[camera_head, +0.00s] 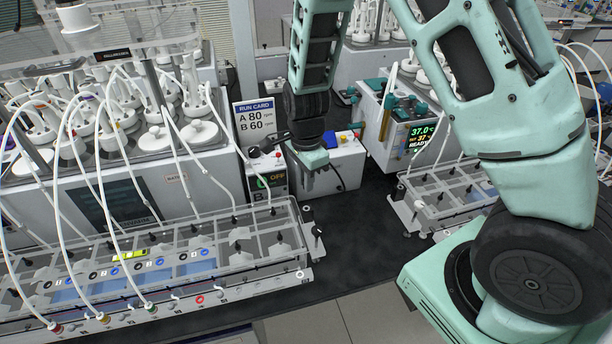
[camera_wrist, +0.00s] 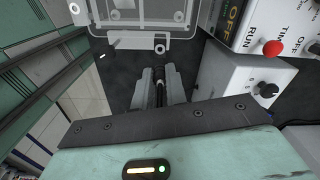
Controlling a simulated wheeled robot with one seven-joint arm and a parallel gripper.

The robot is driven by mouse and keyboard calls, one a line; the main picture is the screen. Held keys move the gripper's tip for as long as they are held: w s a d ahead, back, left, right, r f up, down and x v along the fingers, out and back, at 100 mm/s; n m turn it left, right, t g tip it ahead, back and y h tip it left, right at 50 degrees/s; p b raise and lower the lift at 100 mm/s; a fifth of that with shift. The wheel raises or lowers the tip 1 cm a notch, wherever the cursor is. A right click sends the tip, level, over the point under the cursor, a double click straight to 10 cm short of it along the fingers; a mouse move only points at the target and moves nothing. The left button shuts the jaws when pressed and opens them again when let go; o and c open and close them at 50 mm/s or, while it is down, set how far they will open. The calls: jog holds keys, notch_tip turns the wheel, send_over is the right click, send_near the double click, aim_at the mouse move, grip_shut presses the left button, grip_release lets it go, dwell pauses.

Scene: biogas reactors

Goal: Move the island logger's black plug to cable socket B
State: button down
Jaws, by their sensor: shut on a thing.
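My gripper (camera_wrist: 158,78) points down in the wrist view, with its two grey fingers shut on a slim black plug (camera_wrist: 159,86). The plug sits between the fingers above the dark bench top, and its lower end is hard to make out. The wrist view shows a white box (camera_wrist: 236,88) with small black round fittings to the right of the fingers.
A clear-lidded tray (camera_head: 235,245) with white tubes fills the front left. A heater reading 37.0 (camera_head: 415,135) stands right. Dark bench between is free.

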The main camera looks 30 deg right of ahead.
jog(key=shift+f+b, duration=1.7)
jog(key=shift+f, duration=1.05)
jog(key=shift+f+b, duration=0.45)
jog(key=shift+f, duration=0.65)
dwell(0.6)
jog(key=c, duration=1.3)
grip_release()
jog(key=shift+c, duration=0.2)
notch_tip(320, 180, up, 18)
jog(key=b, duration=0.1)
jog(key=shift+f+b, duration=0.25)
jog(key=shift+b, duration=0.05)
